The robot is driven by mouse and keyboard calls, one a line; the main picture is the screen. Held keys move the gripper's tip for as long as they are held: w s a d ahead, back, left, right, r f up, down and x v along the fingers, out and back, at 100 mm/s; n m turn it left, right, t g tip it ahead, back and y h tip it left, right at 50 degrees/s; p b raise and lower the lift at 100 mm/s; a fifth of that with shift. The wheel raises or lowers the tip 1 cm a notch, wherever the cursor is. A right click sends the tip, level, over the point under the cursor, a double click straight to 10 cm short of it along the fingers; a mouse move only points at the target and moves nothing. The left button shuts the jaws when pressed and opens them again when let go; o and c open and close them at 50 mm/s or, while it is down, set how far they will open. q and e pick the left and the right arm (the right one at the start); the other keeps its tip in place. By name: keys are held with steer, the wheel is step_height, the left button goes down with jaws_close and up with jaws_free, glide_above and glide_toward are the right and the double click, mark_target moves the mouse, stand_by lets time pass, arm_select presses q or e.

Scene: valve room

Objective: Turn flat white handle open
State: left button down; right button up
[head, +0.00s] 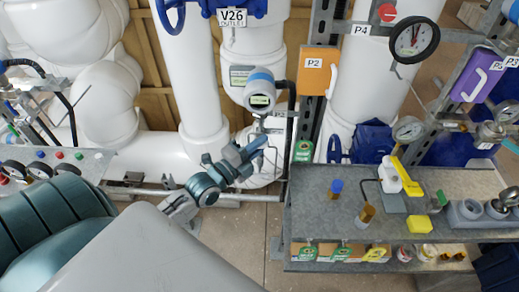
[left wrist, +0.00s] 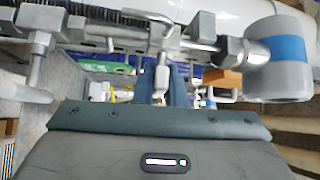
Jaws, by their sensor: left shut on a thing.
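My left gripper (head: 258,150) reaches from the lower left to the small pipework under a blue-banded gauge head in the head view. In the left wrist view the gripper's two blue-grey fingers (left wrist: 162,88) stand close on either side of a pale flat handle (left wrist: 162,76). The gripper is shut on this handle. The handle hangs down from a metal valve on a horizontal pipe line. In the head view the fingers mostly hide the handle, so its exact angle is hard to tell. My right gripper is in neither view.
The blue-banded gauge head (head: 260,92) is just above the gripper and at the right in the left wrist view (left wrist: 280,62). A grey bench (head: 310,207) with small parts stands to the right. Large white pipes (head: 192,60) rise behind. An orange P2 box (head: 315,80) hangs nearby.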

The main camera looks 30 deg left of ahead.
arm_select(q)
steer(key=shift+f+n+t+b, duration=0.25)
steer(key=shift+n+t+b, duration=0.35)
steer(key=shift+n+b, duration=0.1)
steer(key=n+t, duration=0.2)
steer(key=shift+r+n+y+b, duration=0.1)
steer(key=shift+n+y+b, duration=0.2)
steer(key=shift+n+y, duration=0.1)
steer(key=n+t+y, duration=0.1)
steer(key=n+y, duration=0.1)
steer(key=n, duration=0.1)
steer(key=shift+n+t, duration=0.3)
steer(key=shift+t, duration=0.1)
steer(key=n+t+y+b, duration=0.1)
steer(key=n+y, duration=0.2)
steer(key=n, duration=0.1)
steer(key=shift+y, duration=0.4)
steer(key=n+y+b, duration=0.1)
steer(key=n+y, duration=0.5)
steer(key=n, duration=0.1)
steer(key=shift+r+n+g+y+b, duration=0.1)
steer(key=shift+n+g+y+b, duration=0.55)
steer(key=shift+n+y, duration=2.15)
steer(key=shift+n+g+y, duration=0.3)
steer(key=shift+n+g, duration=0.15)
steer(key=shift+n, duration=0.15)
steer(key=c, duration=1.5)
jaws_free()
